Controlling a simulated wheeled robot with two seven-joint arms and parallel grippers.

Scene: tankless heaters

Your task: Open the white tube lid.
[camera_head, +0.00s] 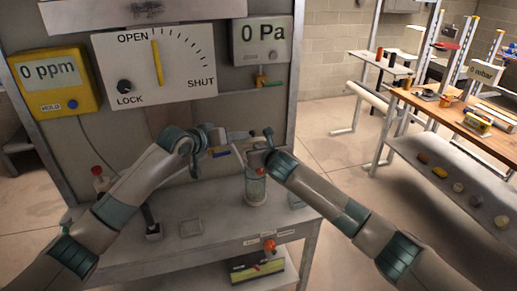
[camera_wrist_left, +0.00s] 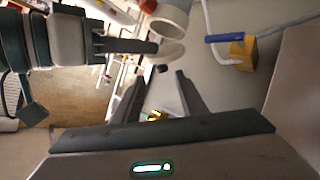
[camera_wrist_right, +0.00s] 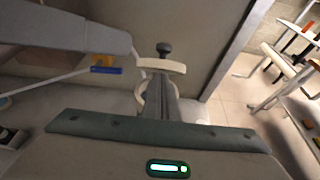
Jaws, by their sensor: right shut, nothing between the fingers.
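In the left wrist view the lid (camera_wrist_left: 170,54) also stands apart from the white tube end (camera_wrist_left: 168,24). My right gripper (camera_wrist_right: 163,88) is shut and empty, its fingertips by the gap between lid and mouth; contact is unclear. My left gripper (camera_wrist_left: 158,80) is open and empty, facing the lid. In the head view the right gripper partly hides the lid.
A blue-handled valve (camera_wrist_right: 105,69) on a pipe is left of the tube. The panel with the OPEN/SHUT dial (camera_head: 180,65) stands behind. A wooden table (camera_head: 440,105) stands right.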

